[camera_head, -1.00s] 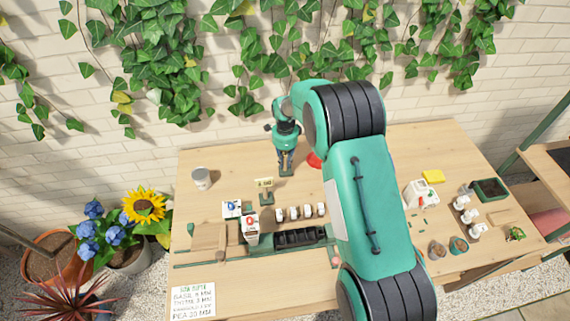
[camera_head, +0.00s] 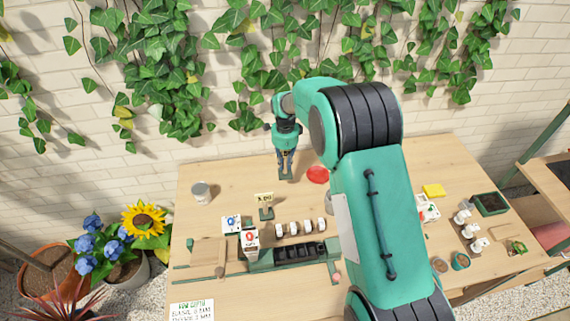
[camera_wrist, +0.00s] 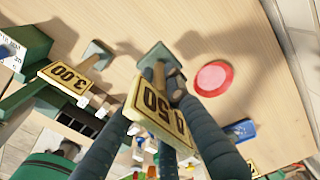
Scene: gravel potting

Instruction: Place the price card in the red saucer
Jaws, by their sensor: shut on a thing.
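My gripper (camera_head: 286,168) is shut on a price card with a green base, near the back of the table and left of the red saucer (camera_head: 317,174). In the wrist view the gripper (camera_wrist: 168,82) grips the card's stem.
Another price card (camera_head: 264,198), reading 3.00, stands on the table in front of the gripper. White-topped items (camera_head: 300,228) and a black tray (camera_head: 300,250) lie nearer.

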